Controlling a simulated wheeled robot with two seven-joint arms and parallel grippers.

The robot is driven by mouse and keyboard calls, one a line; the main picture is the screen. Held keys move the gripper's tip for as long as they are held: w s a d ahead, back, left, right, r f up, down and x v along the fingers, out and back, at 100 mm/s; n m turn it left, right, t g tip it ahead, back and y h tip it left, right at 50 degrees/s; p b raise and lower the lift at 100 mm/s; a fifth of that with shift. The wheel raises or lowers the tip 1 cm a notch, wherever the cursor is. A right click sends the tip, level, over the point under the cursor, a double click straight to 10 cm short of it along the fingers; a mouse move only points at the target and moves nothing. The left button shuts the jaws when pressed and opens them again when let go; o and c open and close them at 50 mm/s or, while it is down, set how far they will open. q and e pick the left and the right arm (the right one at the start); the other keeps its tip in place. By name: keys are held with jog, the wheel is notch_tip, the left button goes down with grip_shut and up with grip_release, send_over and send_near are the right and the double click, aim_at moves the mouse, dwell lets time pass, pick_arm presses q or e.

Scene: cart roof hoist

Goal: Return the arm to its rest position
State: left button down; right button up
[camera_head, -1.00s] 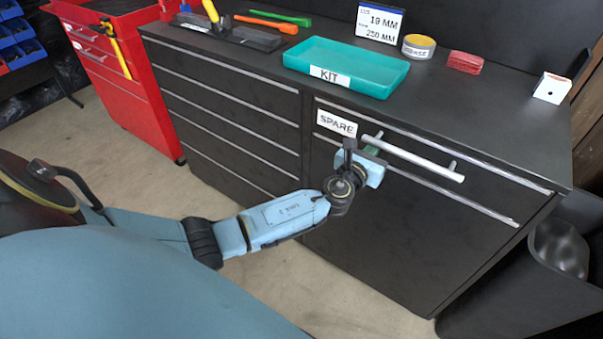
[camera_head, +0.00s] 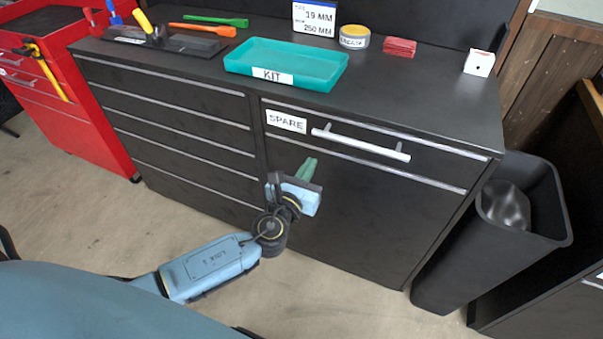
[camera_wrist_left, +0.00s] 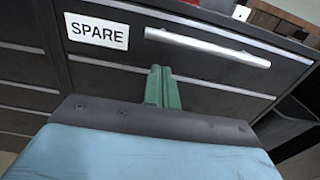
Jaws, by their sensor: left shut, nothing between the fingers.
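My left arm (camera_head: 212,267) reaches in from the lower left in the head view. Its left gripper (camera_head: 307,168) has green fingers, which are shut with nothing between them. The gripper is below and in front of the SPARE drawer, apart from the drawer's silver handle (camera_head: 360,144). In the left wrist view the fingers (camera_wrist_left: 162,87) stand together below the handle (camera_wrist_left: 207,47) and to the right of the SPARE label (camera_wrist_left: 97,31). The SPARE drawer looks shut. My right gripper is not in view.
A teal KIT tray (camera_head: 318,68), a GREASE tin (camera_head: 354,37), a red block (camera_head: 399,47) and a white box (camera_head: 479,63) stand on the dark cabinet top (camera_head: 440,92). A black bin (camera_head: 540,228) stands to the right. A red tool cabinet (camera_head: 95,122) stands left.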

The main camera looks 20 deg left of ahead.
pick_arm(q)
jog(key=s+a+f+n+g, duration=0.25)
jog(key=s+f+n, duration=0.3)
jog(key=f, duration=0.45)
jog(key=s+a+f+n+g+y, duration=0.15)
jog(key=s+f+n+g, duration=0.35)
jog(key=f, duration=0.5)
jog(key=s+a+f+n+g, duration=0.25)
jog(key=s+f+n, duration=0.35)
jog(key=f, duration=0.4)
jog(key=s+f+n+g, duration=0.2)
jog(key=s+f+n, duration=0.2)
jog(key=s, duration=0.6)
jog(key=s+d+f+n+g+h, duration=0.1)
jog(key=s+f+n, duration=0.4)
jog(key=s, duration=0.5)
jog(key=s+f+n+g, duration=0.4)
jog(key=s+n, duration=0.3)
jog(key=s, duration=0.3)
jog(key=shift+s+d+f+n+h, duration=0.15)
jog(key=shift+s+f+n+h, duration=0.25)
jog(key=shift+f, duration=0.2)
